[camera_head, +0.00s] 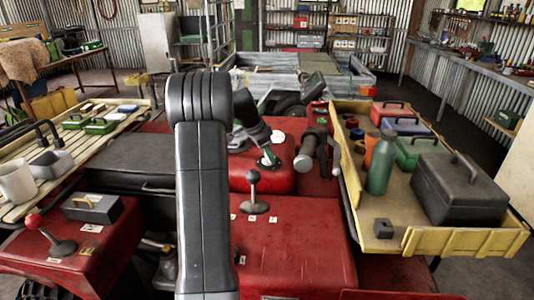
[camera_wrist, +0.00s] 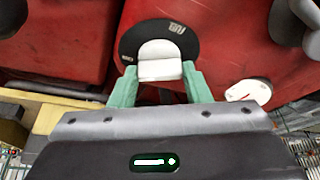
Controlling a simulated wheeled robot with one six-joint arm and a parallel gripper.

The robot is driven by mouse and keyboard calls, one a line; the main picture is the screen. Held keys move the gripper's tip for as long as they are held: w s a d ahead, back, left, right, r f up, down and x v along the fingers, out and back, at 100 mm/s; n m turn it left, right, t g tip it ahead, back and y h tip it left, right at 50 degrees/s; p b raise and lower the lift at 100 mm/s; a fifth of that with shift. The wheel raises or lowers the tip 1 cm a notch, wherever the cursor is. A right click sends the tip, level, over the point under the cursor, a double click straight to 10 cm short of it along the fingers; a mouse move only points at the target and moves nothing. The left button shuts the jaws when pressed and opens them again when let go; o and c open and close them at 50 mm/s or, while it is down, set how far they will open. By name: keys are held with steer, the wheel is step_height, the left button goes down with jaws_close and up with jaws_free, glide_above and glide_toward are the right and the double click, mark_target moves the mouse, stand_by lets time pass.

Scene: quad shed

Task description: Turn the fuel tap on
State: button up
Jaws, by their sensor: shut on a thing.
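The fuel tap is a pale grey-white handle (camera_wrist: 160,60) on a round black plate (camera_wrist: 184,32) in the wrist view. The plate carries small white markings, one at its upper right and one at its left edge. My gripper (camera_wrist: 160,84) has its green fingers on either side of the handle and is shut on it. In the head view my gripper (camera_head: 268,160) reaches down to the red bodywork behind the grey arm link. The tap is mostly hidden there by the gripper.
A lever with a dark round knob (camera_head: 253,177) stands just in front of my gripper. A dark grip (camera_head: 308,150) is close on the right. The yellow tray (camera_head: 410,242) on the right holds a green bottle (camera_head: 382,165) and boxes. A white disc (camera_wrist: 248,92) lies beside the tap.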

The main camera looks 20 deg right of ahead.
steer(key=o, duration=1)
steer(key=v, duration=1.4)
steer(key=shift+f, duration=0.1)
steer(key=x, duration=1.3)
steer(key=shift+d+f, duration=0.2)
steer(key=shift+f, duration=0.15)
steer(key=shift+r, duration=0.1)
